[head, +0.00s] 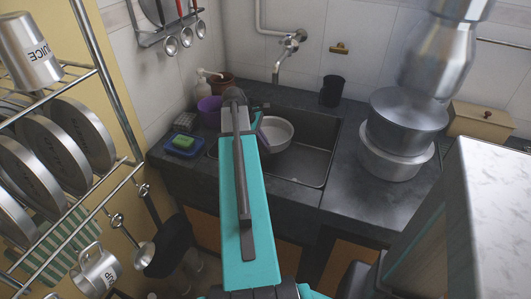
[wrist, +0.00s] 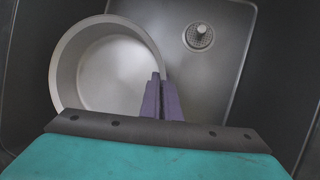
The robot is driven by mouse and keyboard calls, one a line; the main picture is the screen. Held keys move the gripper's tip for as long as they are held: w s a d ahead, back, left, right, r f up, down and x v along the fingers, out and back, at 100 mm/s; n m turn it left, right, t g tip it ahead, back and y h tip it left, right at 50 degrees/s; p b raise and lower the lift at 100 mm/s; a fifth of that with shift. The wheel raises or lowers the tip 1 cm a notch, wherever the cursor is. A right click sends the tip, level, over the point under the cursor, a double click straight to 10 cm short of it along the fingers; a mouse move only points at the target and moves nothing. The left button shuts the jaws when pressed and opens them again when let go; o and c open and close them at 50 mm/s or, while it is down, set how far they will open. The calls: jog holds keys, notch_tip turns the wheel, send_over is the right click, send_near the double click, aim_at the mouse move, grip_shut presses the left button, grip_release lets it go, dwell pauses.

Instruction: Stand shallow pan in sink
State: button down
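The shallow pan (head: 277,131) is a round, pale metal pan at the left side of the dark sink (head: 318,152), partly hidden behind my arm. In the wrist view the pan (wrist: 105,75) is open side up, within the sink basin (wrist: 225,85). My gripper (wrist: 162,80) has its purple fingers close together at the pan's right rim, with the wall between them. In the head view the fingers are mostly hidden by my arm. I cannot tell whether the pan's base touches the sink floor.
The drain (wrist: 198,36) and the right side of the basin are clear. A sponge tray (head: 184,145), a purple cup (head: 209,109) and a soap bottle (head: 203,88) stand left of the sink. A faucet (head: 287,48) rises behind. Large pots (head: 397,140) stand on the right.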

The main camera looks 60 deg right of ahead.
jog(key=shift+f, duration=0.1)
jog(key=shift+f, duration=1.65)
jog(key=shift+f, duration=0.6)
jog(key=c, duration=2)
grip_release()
jog(key=shift+r, duration=0.1)
jog(key=v, duration=1.3)
jog(key=shift+s, duration=0.2)
